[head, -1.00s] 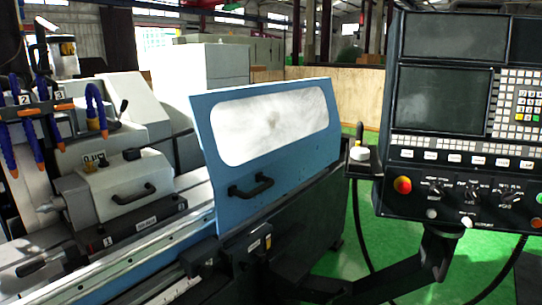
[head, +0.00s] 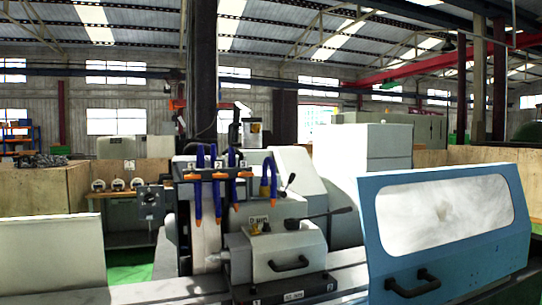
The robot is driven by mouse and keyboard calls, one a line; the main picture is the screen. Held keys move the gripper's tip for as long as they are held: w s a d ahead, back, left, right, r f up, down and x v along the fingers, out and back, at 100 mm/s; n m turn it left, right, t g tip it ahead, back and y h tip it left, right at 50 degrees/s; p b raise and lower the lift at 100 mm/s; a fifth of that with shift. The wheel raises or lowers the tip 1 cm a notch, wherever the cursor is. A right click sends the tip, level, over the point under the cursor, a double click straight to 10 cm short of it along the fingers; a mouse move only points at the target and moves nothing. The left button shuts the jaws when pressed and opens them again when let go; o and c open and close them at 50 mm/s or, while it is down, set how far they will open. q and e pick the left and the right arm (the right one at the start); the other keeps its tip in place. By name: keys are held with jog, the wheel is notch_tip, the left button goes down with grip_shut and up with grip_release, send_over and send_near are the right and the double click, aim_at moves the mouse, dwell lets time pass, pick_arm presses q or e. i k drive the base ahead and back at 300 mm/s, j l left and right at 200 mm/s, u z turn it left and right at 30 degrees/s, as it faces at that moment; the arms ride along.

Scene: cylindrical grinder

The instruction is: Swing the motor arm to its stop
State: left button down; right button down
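The cylindrical grinder fills the lower middle of the head view. A metal cylindrical unit on a dark bracket (head: 252,132) stands upright at its top back; I cannot tell for sure whether this is the motor arm. A light grey headstock block (head: 280,248) with a black handle sits on the machine table. A black lever (head: 330,213) sticks out behind it. Neither of my grippers is in view.
A blue door with a window (head: 455,225) and a black handle stands at the right front. A pale panel (head: 50,255) stands at the left. A workbench with round items (head: 118,188) is behind. Green floor (head: 130,273) shows between panel and machine.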

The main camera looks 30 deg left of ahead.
aim_at(250, 140)
jog(key=i+j+u, duration=0.1)
jog(key=u, duration=0.95)
jog(key=i+j, duration=0.05)
